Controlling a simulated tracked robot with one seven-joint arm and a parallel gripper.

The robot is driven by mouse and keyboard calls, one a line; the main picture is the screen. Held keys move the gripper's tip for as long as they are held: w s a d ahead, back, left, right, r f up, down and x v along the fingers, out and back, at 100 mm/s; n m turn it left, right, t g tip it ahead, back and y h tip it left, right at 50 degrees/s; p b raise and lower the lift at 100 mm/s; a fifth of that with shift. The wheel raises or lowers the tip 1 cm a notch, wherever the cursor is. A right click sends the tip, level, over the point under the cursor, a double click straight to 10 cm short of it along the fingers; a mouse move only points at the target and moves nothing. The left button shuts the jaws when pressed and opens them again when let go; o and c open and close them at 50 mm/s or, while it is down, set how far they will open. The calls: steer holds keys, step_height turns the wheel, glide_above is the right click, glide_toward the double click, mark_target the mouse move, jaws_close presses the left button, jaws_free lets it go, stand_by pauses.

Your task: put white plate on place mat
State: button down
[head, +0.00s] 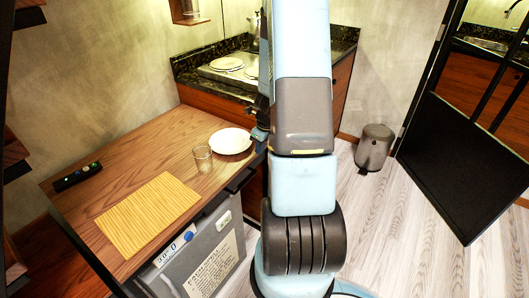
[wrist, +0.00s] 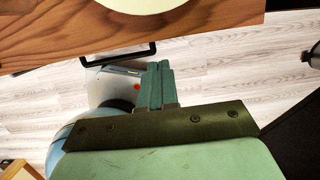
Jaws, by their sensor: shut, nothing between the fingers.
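The white plate (head: 231,141) lies on the wooden table near its right edge. Its rim also shows at the top of the wrist view (wrist: 140,4). The place mat (head: 148,212) is a yellow slatted rectangle on the table's front left part, apart from the plate. My gripper (head: 258,135) is at the table's right edge beside the plate, partly hidden behind my arm in the head view. In the wrist view my gripper's fingers (wrist: 154,82) are shut together and empty, pointing toward the table edge and plate.
A clear glass (head: 203,158) stands just left of the plate. A black remote (head: 77,176) lies at the table's far left. A counter with a sink (head: 232,66) is behind. Bare table lies between glass and mat.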

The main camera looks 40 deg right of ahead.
mark_target(245, 148)
steer(key=w, duration=0.2)
steer(key=w+a, duration=0.1)
steer(key=w, duration=0.1)
steer(key=w+a, duration=0.1)
steer(key=shift+w, duration=0.4)
steer(key=shift+w+a, duration=0.1)
steer(key=shift+w, duration=0.1)
steer(key=shift+x, duration=0.8)
steer(key=shift+s, duration=0.2)
